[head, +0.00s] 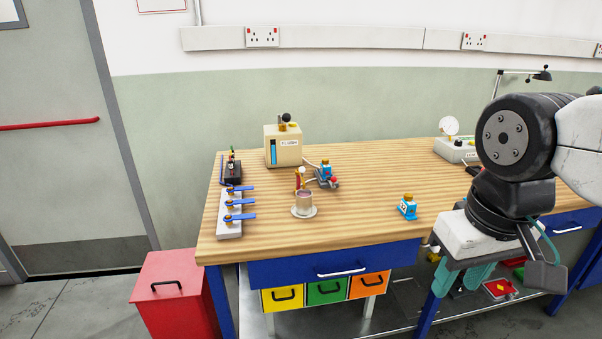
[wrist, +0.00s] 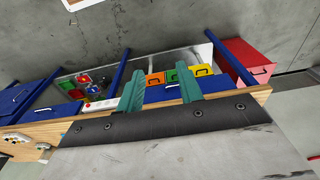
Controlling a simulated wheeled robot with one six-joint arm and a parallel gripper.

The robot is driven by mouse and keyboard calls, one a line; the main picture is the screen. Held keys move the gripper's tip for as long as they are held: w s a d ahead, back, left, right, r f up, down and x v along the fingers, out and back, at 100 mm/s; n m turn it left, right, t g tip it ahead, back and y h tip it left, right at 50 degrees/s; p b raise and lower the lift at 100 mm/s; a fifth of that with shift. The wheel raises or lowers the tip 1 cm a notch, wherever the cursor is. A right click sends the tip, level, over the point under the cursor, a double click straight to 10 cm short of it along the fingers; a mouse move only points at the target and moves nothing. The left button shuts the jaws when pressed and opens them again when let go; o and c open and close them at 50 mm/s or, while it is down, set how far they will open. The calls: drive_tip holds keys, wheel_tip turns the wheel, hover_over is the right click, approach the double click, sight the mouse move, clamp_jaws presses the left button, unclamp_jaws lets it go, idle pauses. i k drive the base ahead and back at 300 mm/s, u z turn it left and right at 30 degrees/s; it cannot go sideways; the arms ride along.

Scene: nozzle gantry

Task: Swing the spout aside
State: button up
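A small spout assembly (head: 299,176) with brass and red parts stands over a metal cup (head: 304,202) on a round saucer, mid-left on the bench. A blue and grey valve-like body (head: 326,174) sits right beside it. The spout's exact shape and joint are too small to tell. My gripper (head: 460,282) hangs at the bench's front right, well away from the spout, with green fingers pointing down. In the wrist view, my gripper (wrist: 161,80) has its two green fingers apart with nothing held between them. The spout is not visible in the wrist view.
The wooden bench (head: 375,215) also carries a row of blue-handled valves (head: 230,212), a beige box with a lever (head: 283,146), a small blue block (head: 408,207) and a gauge box (head: 457,147). A red bin (head: 176,292) stands at the left. The bench centre is mostly clear.

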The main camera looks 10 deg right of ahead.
sight(301, 169)
drive_tip(key=u, duration=0.35)
drive_tip(key=i, duration=0.85)
drive_tip(key=z, duration=0.35)
